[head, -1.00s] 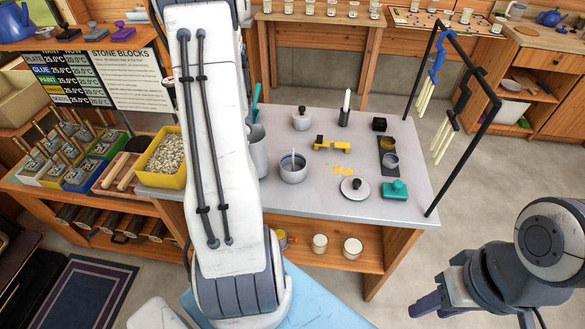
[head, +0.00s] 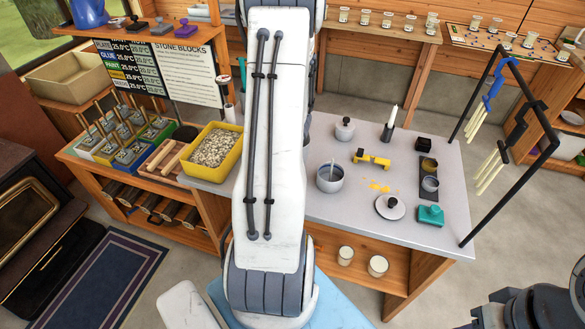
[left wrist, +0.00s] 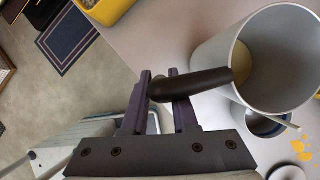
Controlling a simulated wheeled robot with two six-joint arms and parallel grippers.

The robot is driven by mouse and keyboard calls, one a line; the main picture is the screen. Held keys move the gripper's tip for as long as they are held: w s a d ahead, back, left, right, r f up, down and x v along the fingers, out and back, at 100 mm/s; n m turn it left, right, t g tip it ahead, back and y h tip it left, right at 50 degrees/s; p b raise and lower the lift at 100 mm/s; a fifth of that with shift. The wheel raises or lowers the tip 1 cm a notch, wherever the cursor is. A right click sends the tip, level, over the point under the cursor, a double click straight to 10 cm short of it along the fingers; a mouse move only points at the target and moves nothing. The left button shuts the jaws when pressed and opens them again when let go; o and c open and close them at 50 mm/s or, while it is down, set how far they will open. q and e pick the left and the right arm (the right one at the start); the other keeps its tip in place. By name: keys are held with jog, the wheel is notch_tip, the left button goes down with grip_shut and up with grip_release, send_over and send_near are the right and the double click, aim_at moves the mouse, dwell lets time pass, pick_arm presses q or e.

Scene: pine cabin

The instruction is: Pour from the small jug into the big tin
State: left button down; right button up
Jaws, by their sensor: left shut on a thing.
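My left gripper (left wrist: 160,78) is shut on the dark handle of a grey cylindrical jug (left wrist: 275,75). The jug's open mouth faces the left wrist camera, and a cream-coloured patch shows deep inside it. In the head view my left arm hides both this gripper and the jug. A grey pot (head: 330,180) with a thin rod in it stands on the table, and it also shows just beyond the jug in the left wrist view (left wrist: 262,124). I cannot tell for sure whether it is the big tin. My right gripper is out of view.
A yellow tray of pebbles (head: 228,128) stands left of my arm. A black rack (head: 482,200) rises at the table's right.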

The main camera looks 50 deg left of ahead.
pick_arm(q)
jog(key=shift+w+a+f, duration=0.1)
jog(key=shift+f, duration=0.05)
dwell(0.3)
jog(key=shift+w+d+r+g+y+b, duration=0.2)
jog(key=shift+d+r+g+y+b, duration=0.1)
jog(key=shift+y, duration=0.25)
jog(key=shift+w+d+r+g+y+b, duration=0.15)
jog(key=shift+r+g+y, duration=0.15)
jog(key=shift+y, duration=0.25)
jog(key=shift+r+y, duration=0.3)
jog(key=shift+d, duration=0.1)
jog(key=shift+w+d+f+m+g+b, duration=0.1)
jog(key=shift+w+m+g+b, duration=0.05)
jog(key=shift+m+g+b, duration=0.2)
